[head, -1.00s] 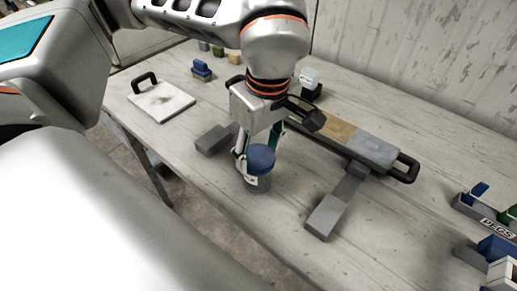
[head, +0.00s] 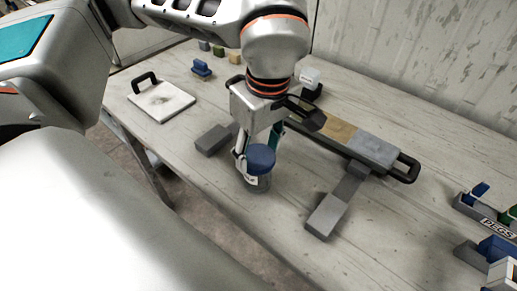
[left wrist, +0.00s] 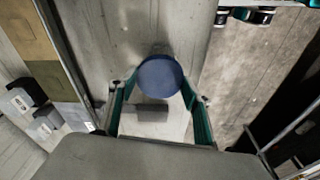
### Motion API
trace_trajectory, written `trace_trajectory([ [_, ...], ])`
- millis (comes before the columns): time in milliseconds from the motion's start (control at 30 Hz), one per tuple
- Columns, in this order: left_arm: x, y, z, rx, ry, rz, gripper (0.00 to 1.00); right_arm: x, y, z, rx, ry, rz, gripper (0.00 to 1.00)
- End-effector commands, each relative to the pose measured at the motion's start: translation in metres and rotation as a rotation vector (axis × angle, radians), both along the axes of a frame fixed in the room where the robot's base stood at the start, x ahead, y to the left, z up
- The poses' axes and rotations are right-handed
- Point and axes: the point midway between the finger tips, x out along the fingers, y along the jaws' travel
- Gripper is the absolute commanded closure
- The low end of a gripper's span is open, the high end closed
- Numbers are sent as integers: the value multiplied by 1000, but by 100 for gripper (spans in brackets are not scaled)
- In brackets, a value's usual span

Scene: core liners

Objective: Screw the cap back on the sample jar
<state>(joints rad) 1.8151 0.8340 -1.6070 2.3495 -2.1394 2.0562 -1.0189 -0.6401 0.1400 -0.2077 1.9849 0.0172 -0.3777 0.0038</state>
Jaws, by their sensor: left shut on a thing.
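The sample jar (head: 256,184), a clear jar with a white label, stands upright on the table near its front edge. The blue cap (head: 261,157) sits at the jar's mouth; whether it is fully seated or threaded cannot be told. My left gripper (head: 258,149) points down over the jar, its fingers shut on the cap from two sides. In the left wrist view the round blue cap (left wrist: 160,76) lies between the teal-lined fingertips and hides the jar below. My right gripper is not in view.
A long core tray (head: 372,150) on grey supports (head: 327,215) lies behind and right of the jar. A white board with a black handle (head: 160,102) lies to the left. A pegs rack (head: 485,212) stands at the right.

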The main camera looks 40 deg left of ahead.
Motion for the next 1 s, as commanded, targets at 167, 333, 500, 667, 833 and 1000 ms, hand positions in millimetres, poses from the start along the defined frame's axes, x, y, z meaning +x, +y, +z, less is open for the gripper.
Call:
trace_trajectory([
  [167, 0, 0, -1, 0, 0, 0, 57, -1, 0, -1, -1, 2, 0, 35],
  [333, 0, 0, -4, 0, 0, -1, 57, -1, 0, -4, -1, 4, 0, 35],
  [500, 0, 0, -6, 0, 0, 0, 57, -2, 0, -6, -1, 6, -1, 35],
  [667, 0, 0, -7, 0, 0, 0, 57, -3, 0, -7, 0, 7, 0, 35],
  [833, 0, 0, -7, 0, 0, 0, 57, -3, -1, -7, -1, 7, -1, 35],
  [1000, 0, 0, -7, 0, 0, 0, 57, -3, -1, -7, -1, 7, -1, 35],
])
